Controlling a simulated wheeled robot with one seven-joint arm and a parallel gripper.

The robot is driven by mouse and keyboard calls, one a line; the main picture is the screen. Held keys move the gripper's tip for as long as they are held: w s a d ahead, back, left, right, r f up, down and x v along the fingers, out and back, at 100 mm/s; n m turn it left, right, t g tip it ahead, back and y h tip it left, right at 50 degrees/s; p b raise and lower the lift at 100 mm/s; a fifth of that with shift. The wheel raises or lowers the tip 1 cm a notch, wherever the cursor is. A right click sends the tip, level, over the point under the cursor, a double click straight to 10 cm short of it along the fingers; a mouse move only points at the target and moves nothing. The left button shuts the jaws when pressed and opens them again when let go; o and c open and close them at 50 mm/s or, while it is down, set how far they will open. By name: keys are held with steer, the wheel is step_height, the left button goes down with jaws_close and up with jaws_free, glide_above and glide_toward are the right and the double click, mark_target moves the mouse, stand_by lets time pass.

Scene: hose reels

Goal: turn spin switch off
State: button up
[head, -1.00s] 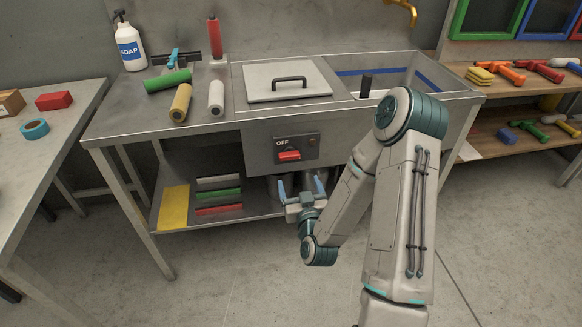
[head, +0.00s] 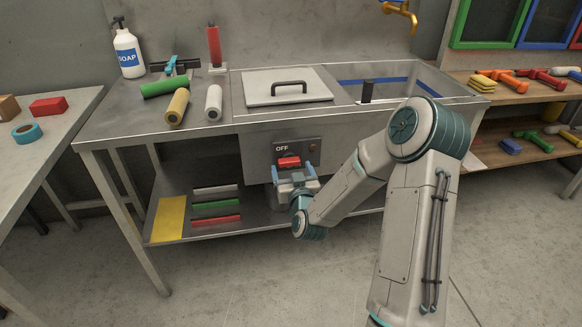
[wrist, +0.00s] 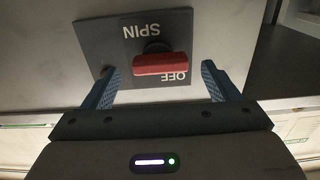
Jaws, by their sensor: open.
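The spin switch is a red bar-shaped knob (head: 289,162) on a dark plate marked OFF on the front of the steel sink unit. In the wrist view the red knob (wrist: 160,64) lies level across the plate, between the labels SPIN and OFF, and the plate appears upside down. My gripper (head: 291,172) is open just below and in front of the knob. In the wrist view its two blue fingers (wrist: 160,80) stand apart on either side of the knob, with gaps on both sides. I cannot tell whether the fingertips touch the plate.
A lidded basin (head: 312,97) and an open sink sit above the switch. The lower shelf (head: 215,227) holds coloured bars. A side table is at left and a tool shelf at right.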

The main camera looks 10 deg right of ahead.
mark_target(289, 161)
steer(key=shift+w, duration=1.25)
steer(key=c, duration=1)
